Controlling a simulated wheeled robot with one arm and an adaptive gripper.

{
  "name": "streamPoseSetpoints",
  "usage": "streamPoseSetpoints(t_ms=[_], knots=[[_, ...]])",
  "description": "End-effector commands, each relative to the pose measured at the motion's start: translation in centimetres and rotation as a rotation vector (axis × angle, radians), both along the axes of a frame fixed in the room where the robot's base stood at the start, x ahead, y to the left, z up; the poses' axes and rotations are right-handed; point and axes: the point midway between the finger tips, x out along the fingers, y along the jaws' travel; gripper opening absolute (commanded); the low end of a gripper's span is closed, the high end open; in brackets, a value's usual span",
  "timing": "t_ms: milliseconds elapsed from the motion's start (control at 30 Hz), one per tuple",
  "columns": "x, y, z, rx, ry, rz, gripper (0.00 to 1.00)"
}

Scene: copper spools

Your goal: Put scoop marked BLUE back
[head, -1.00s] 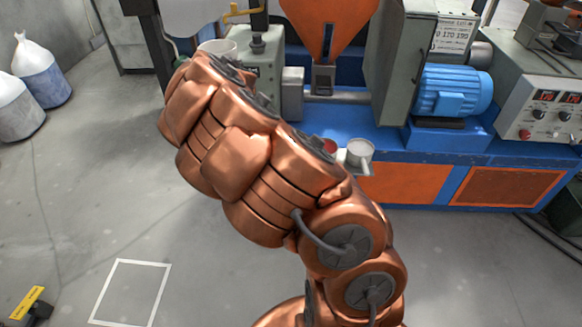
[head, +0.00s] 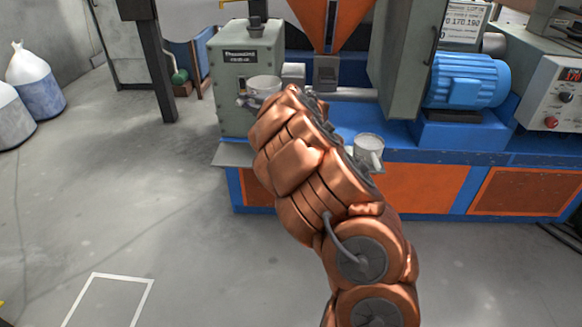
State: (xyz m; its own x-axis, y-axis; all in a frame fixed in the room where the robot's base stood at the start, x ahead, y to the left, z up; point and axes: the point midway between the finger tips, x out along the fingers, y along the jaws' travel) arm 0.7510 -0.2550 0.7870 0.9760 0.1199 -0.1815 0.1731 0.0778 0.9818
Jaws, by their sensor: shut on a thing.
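A pale round scoop (head: 264,84) is held beyond the end of my copper arm, in front of the grey-green machine box. Its marking cannot be read. My gripper (head: 246,101) is mostly hidden behind my own arm; only small dark parts show beside this scoop, and it is shut on it. The scoop's cup looks roughly upright. A second pale scoop (head: 368,143) stands on the blue machine bed, to the right of my arm, with its handle toward the front. No BLUE mark can be read on either scoop.
The grey-green machine box (head: 246,58) stands behind the held scoop. A grey ledge (head: 232,154) sticks out below it. The orange hopper (head: 331,22), blue motor (head: 466,80) and control box (head: 553,95) line the machine. The floor (head: 130,200) at left is clear.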

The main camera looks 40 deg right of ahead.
Motion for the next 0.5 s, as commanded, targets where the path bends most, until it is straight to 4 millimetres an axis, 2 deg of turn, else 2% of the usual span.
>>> streamPoseSetpoints(t_ms=[33,200,400,500], knots=[[-0.4,-1.0,-2.5,0.001,-0.002,0.002,0.0],[-1.7,-3.6,-6.8,0.0,-0.003,0.016,0.0],[-3.5,-6.3,-11.3,0.003,-0.004,0.033,0.0],[-4.2,-7.3,-12.8,0.002,-0.003,0.038,0.0]])
